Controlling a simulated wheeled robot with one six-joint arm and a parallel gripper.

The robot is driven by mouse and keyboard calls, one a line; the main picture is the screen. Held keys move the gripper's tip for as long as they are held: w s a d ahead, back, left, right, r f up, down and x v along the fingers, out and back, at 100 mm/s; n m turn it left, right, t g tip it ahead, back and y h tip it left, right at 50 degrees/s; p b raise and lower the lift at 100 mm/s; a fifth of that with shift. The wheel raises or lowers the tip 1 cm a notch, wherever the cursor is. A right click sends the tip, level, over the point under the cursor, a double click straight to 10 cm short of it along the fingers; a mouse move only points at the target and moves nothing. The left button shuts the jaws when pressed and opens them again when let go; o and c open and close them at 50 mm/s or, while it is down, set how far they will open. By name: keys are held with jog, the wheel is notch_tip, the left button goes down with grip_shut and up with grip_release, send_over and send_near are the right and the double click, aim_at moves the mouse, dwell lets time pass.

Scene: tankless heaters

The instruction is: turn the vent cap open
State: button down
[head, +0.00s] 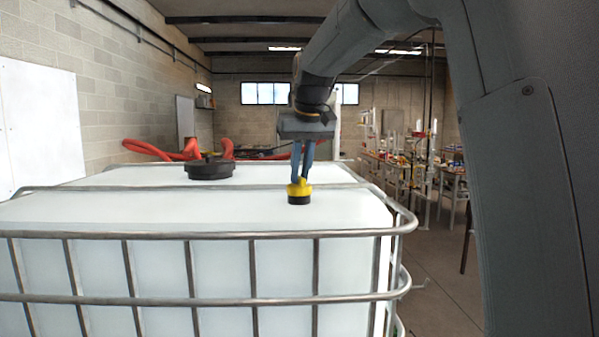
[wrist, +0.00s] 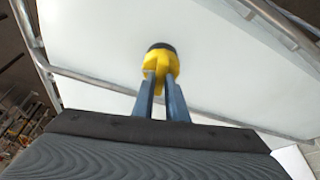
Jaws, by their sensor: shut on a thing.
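The yellow vent cap (head: 299,188) sits on a short black neck (head: 299,199) on top of a white caged tank, near its right side. My gripper (head: 301,178) reaches down from above, and its two blue-grey fingers are shut on the cap. In the wrist view the fingertips (wrist: 162,84) close around the raised yellow grip of the cap (wrist: 161,63). The black neck shows beyond the cap. The fingers hide part of the cap's grip.
The white tank (head: 130,212) has a metal bar cage (head: 150,236) around its top edge. A large black lid (head: 210,169) stands on the tank to the left. Red hoses (head: 160,152) lie behind it. Cluttered shelves stand at the right. The tank top around the cap is clear.

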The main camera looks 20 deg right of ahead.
jog(key=n, duration=0.2)
jog(key=n+y, duration=0.1)
jog(key=shift+d+n, duration=0.2)
jog(key=shift+n, duration=0.2)
jog(key=n, duration=0.1)
jog(key=n+g+y, duration=0.1)
jog(key=n, duration=0.1)
jog(key=shift+w+d+n+y, duration=0.1)
jog(key=shift+w+n+y, duration=0.05)
jog(key=shift+n+y, duration=0.15)
jog(key=n+g+y, duration=0.1)
jog(key=n, duration=0.3)
jog(key=shift+w, duration=0.1)
jog(key=shift+w+r+n+g, duration=0.1)
jog(key=shift+n+g, duration=0.7)
jog(key=shift+n, duration=0.9)
jog(key=c, duration=1.8)
grip_release()
jog(key=shift+o, duration=0.2)
jog(key=shift+d+y, duration=0.1)
jog(key=shift+y, duration=0.2)
